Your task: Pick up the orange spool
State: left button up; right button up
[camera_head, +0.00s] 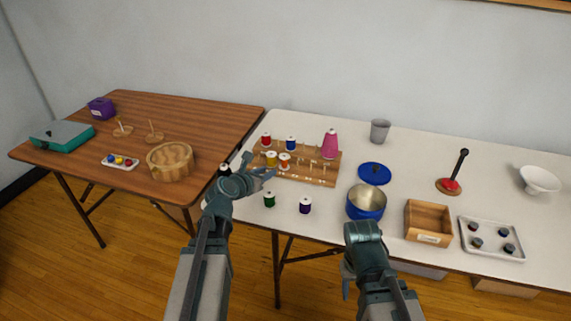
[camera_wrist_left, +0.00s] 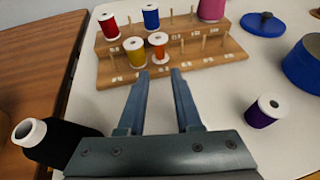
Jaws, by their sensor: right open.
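The orange spool (camera_head: 285,160) stands upright on the front row of the wooden peg rack (camera_head: 322,180), just right of the yellow spool (camera_head: 271,158). It also shows in the left wrist view (camera_wrist_left: 158,46), beyond my fingertips and nearly centred between them. My left gripper (camera_head: 262,168) is open and empty at the rack's front left, its fingers pointing towards the orange spool but apart from it. The left wrist view shows the gap between its fingers (camera_wrist_left: 160,74). My right gripper (camera_head: 352,284) is open, low in front of the white table's edge; its fingers are partly hidden.
Red (camera_head: 266,139) and blue (camera_head: 291,143) spools and a pink cone (camera_head: 330,144) stand on the rack behind. Green (camera_head: 269,200) and purple (camera_head: 305,205) spools stand in front. A black spool (camera_wrist_left: 62,142) is by my left gripper. A blue pot (camera_head: 366,208) is to the right.

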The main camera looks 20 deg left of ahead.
pick_arm(q)
jog(key=b, duration=0.2)
send_near(283, 163)
jog(key=x, duration=0.4)
jog(key=shift+s+f, duration=0.1)
jog(key=shift+b+x, duration=1.05)
jog(key=shift+x, duration=1.8)
grip_shut()
